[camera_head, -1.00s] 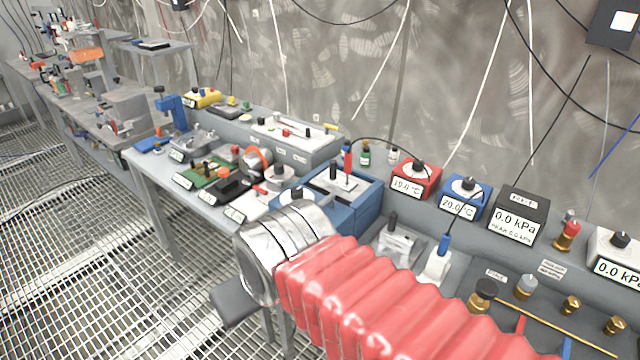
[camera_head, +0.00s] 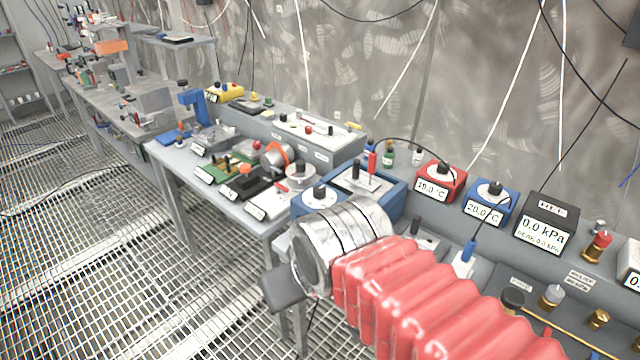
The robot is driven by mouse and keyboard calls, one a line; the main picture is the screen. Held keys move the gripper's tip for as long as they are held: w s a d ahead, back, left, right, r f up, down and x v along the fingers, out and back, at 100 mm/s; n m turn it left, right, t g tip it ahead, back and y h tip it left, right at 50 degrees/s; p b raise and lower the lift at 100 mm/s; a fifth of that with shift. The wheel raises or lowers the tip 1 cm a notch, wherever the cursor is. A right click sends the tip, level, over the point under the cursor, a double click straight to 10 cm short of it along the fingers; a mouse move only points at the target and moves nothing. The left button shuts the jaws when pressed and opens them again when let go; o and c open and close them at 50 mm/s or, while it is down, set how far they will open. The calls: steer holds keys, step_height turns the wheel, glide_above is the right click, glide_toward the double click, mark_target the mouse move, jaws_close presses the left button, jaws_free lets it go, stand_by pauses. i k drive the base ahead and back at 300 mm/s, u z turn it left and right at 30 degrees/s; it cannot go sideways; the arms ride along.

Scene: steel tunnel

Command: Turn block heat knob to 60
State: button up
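A blue box (camera_head: 395,203) stands on the bench right behind my wrist in the picture. It has a white dial with a black knob (camera_head: 319,194) at its left front, and a white top plate with a black and a red upright piece. I cannot read a heat label or the dial's marks. A red box (camera_head: 455,181) with a black knob reads about 19.0 °C, and a blue box (camera_head: 508,205) beside it reads 20.0 °C. My gripper (camera_head: 284,292) shows only as a dark grey piece beyond my silver wrist, low in front of the bench edge and apart from the knob. Its fingers cannot be told apart.
A black box (camera_head: 545,228) reads 0.0 kPa. Brass fittings (camera_head: 599,319) stand at the right. Small devices, including a green board (camera_head: 226,167), crowd the bench to the left. Thin cables hang along the wall. The grating floor (camera_head: 120,260) at left is clear.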

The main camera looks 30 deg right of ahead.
mark_target(319, 191)
steer(key=u, duration=0.05)
steer(key=i, duration=1)
steer(key=z, duration=0.05)
